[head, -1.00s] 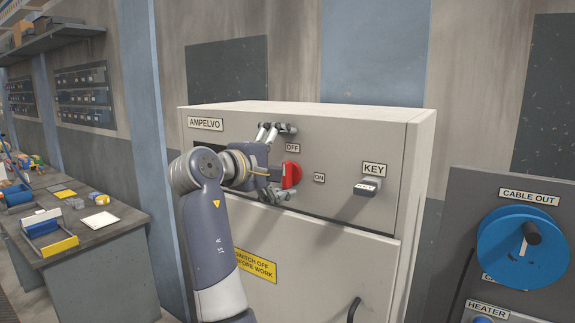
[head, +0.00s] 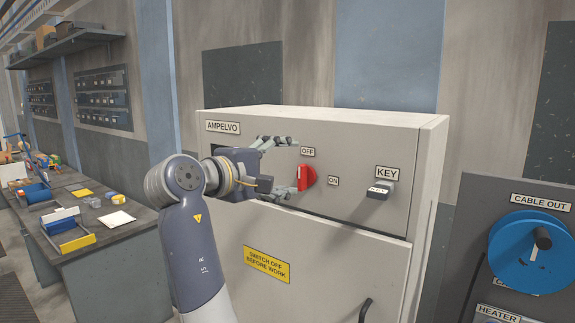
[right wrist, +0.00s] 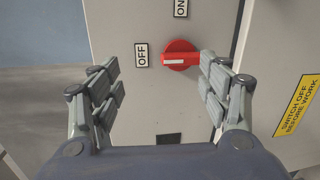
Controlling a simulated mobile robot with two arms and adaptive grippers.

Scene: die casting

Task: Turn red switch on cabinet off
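The red switch (head: 306,176) is a rotary knob on the upper front of the grey cabinet (head: 345,205). The OFF label (head: 308,151) is above it, and the ON label (head: 333,181) is to its right. In the right wrist view, the white mark on the red switch (right wrist: 181,55) points toward the OFF label (right wrist: 141,55). My right gripper (head: 290,168) is in front of and left of the switch in the head view. Its fingers are spread, with nothing between them, and appear apart from the switch. My left gripper is not in view.
A key (head: 380,190) sticks out from the panel to the right of the switch. A cabinet door with a yellow warning sign (head: 267,264) and a dark handle is below. A blue cable reel (head: 530,252) hangs at right. A cluttered workbench (head: 100,240) stands at left.

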